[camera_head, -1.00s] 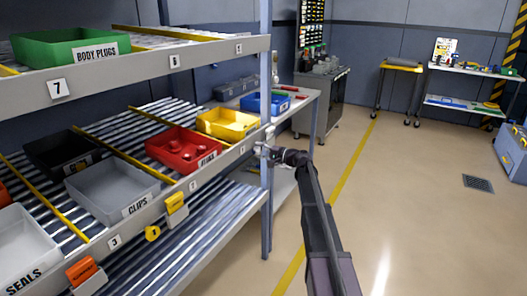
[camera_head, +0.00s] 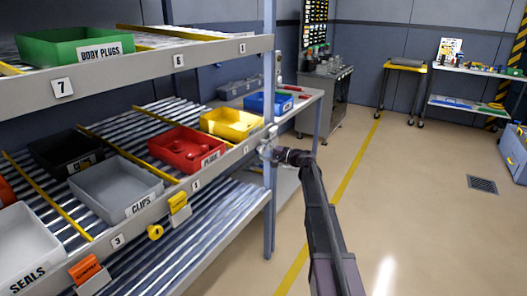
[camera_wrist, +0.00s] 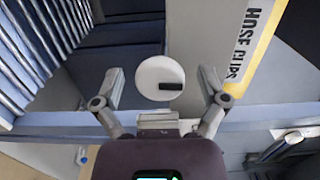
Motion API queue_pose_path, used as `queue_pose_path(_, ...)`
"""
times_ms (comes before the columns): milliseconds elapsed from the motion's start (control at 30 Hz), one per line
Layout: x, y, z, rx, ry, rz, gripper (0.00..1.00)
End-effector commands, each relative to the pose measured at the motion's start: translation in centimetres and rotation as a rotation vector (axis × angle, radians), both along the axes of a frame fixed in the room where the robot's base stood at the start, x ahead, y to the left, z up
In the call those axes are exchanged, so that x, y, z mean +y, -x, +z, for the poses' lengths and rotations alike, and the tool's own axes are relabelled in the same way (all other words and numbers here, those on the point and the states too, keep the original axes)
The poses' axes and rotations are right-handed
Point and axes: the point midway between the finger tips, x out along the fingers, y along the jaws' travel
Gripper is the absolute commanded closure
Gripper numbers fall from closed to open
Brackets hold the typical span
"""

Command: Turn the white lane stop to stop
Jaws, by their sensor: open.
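The white lane stop (camera_wrist: 150,72) is a round white disc with a short black bar, seen face-on in the wrist view. The bar points to the right in that view. My gripper (camera_wrist: 161,80) is open, with one finger on each side of the disc and gaps between the fingers and its rim. In the head view my gripper (camera_head: 268,152) is at the front rail near the shelf's right post. The disc cannot be made out clearly there.
A red bin (camera_head: 186,150), yellow bin (camera_head: 231,124) and grey CLIPS bin (camera_head: 115,188) stand on the rollers. A blue upright post (camera_head: 269,215) is close to my gripper.

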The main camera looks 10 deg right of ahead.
Motion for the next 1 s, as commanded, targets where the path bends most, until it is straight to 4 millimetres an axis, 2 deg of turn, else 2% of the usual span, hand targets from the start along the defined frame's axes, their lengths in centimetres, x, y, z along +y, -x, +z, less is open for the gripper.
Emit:
queue_pose_path(267,-1.4,1.2,0.0,0.0,0.0,-0.002,0.07)
queue_pose_path(700,-6.5,5.5,0.0,0.0,0.0,-0.001,0.07)
queue_pose_path(1000,-8.8,7.4,0.0,0.0,0.0,-0.001,0.07)
